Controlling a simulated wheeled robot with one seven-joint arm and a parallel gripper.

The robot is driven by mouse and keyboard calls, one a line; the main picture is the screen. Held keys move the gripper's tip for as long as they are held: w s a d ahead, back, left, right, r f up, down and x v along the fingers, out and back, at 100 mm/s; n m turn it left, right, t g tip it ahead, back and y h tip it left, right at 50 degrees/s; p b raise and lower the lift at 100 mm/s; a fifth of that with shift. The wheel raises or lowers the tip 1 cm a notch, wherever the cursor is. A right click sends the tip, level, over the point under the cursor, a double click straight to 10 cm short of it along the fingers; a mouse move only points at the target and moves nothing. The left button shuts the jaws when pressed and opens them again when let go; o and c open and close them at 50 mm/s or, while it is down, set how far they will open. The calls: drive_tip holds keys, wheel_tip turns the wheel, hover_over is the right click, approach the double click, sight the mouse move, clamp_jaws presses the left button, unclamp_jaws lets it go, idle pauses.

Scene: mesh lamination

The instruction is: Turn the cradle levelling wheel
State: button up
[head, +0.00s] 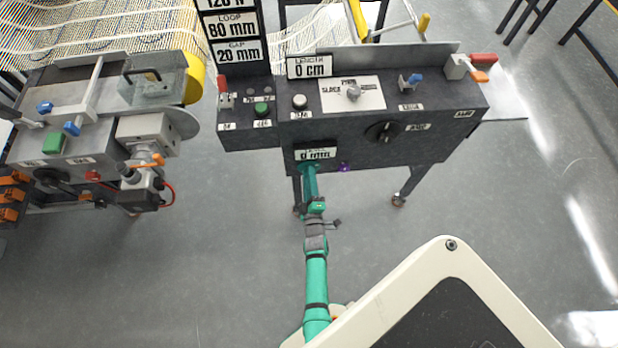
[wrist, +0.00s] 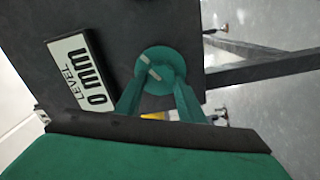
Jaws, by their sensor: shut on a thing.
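The levelling wheel (wrist: 158,68) is a round green knob with pale marks, on the dark front panel in the wrist view. My green gripper (wrist: 160,88) is shut on it, one finger on each side of its lower part. The LEVEL display (wrist: 82,74) beside the wheel reads 0 mm; the same display (head: 316,154) shows in the head view. There my gripper (head: 309,174) reaches the panel just below that display, and the wheel is mostly hidden behind it.
The dark control console (head: 390,150) carries a black knob (head: 382,132), a red and orange lever (head: 480,70) and several buttons. A small purple part (head: 345,168) sits right of my gripper. Another grey machine (head: 90,130) stands at left. The floor (head: 510,200) at right is clear.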

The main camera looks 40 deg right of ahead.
drive_tip(key=shift+a+f+n, duration=0.1)
drive_tip(key=shift+n, duration=1.4)
drive_tip(key=o, duration=1)
drive_tip(key=shift+o, duration=0.2)
drive_tip(key=v, duration=1)
drive_tip(key=shift+s, duration=0.35)
drive_tip(key=shift+a, duration=0.2)
